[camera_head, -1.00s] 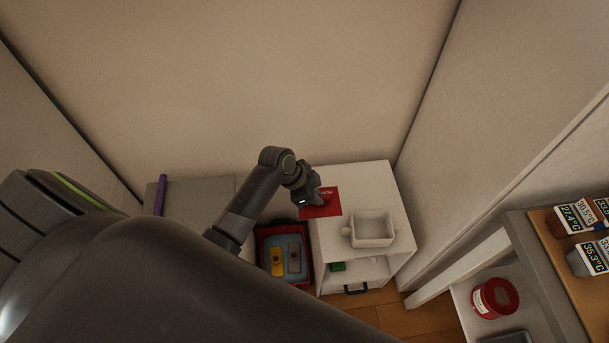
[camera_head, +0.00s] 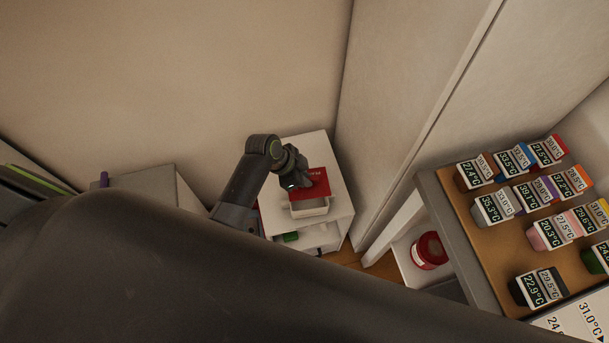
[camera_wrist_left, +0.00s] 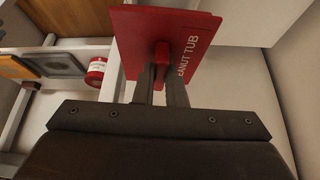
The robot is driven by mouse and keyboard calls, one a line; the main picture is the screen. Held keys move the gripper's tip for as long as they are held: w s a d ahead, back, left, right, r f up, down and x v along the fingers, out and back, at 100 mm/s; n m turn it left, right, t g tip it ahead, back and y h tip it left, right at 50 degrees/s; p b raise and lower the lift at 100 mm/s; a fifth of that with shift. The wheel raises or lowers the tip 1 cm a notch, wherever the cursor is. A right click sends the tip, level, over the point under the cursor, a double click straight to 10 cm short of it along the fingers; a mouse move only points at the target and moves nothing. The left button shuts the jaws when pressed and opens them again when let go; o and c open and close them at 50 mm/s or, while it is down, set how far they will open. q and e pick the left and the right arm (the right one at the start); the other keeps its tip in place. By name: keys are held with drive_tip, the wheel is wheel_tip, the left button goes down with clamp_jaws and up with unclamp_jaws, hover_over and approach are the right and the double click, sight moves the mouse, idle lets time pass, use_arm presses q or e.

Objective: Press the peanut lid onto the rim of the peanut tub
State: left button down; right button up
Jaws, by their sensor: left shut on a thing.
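The red peanut lid (camera_head: 318,178) is a flat square plate with a raised handle and white lettering ending in "TUB". My left gripper (camera_head: 303,184) is shut on its handle; the left wrist view shows the fingers (camera_wrist_left: 162,72) on that handle with the lid (camera_wrist_left: 198,38) beyond. The white peanut tub (camera_head: 311,210) stands on the white cabinet. In the head view the lid covers the back of the tub's opening, and the front wall shows below it. I cannot tell whether they touch. My right gripper is not in view.
The white cabinet (camera_head: 341,207) has bare top to the right of the tub. A green item (camera_head: 291,237) sits inside it. A red jar (camera_head: 430,250) stands on a low shelf. Several temperature-labelled blocks cover the wooden board (camera_head: 487,254) at right.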

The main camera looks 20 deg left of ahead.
use_arm(q)
wheel_tip(320, 180, down, 5)
drive_tip(key=b, duration=0.3)
drive_tip(key=shift+w+f, duration=0.1)
drive_tip(key=shift+f, duration=0.25)
drive_tip(key=shift+r, duration=0.1)
idle(1.3)
drive_tip(key=shift+f+b, duration=0.75)
drive_tip(key=shift+f, duration=0.55)
